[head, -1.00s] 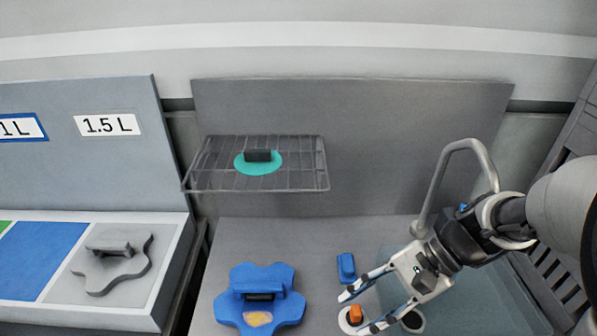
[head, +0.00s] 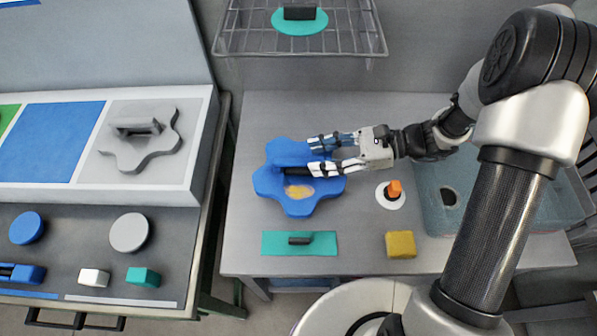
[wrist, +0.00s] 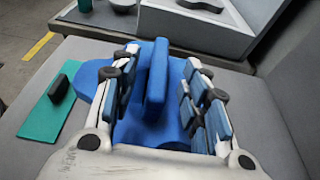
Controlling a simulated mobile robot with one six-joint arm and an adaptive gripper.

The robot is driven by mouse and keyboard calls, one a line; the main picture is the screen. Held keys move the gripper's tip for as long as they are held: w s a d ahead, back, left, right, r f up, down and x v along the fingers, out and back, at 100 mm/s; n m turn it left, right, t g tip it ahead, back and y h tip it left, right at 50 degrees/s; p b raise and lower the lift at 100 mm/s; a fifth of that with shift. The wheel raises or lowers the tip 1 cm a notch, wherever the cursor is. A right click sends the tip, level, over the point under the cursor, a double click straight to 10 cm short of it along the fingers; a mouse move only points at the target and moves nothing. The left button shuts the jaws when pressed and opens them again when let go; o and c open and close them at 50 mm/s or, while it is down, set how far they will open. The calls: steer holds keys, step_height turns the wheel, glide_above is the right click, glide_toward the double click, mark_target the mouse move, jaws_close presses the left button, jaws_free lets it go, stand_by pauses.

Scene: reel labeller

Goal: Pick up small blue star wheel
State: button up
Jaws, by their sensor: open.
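The blue star wheel (head: 300,205) lies flat on the grey table. It has rounded lobes, a raised blue handle bar and a yellow patch on its near side. My gripper (head: 315,155) reaches in from the right, with its fingers over the wheel. In the wrist view the handle of the blue star wheel (wrist: 157,80) stands between the two open fingers of my gripper (wrist: 158,85). Gaps show on both sides of the handle, so the fingers do not hold it.
A teal plate with a black handle (head: 275,243) lies in front of the wheel. A yellow block (head: 400,244), an orange-topped white disc (head: 391,196) and a translucent bin (head: 433,205) are to the right. A wire rack (head: 345,42) stands behind. A grey star wheel (head: 150,150) sits on the left panel.

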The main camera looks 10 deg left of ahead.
mark_target(302, 159)
steer(key=b+x, duration=0.2)
steer(key=x, duration=0.3)
steer(key=shift+s+a+f, duration=0.1)
steer(key=shift+a+f, duration=0.1)
steer(key=shift+a, duration=0.05)
steer(key=shift+c, duration=0.2)
jaws_close()
stand_by(0.7)
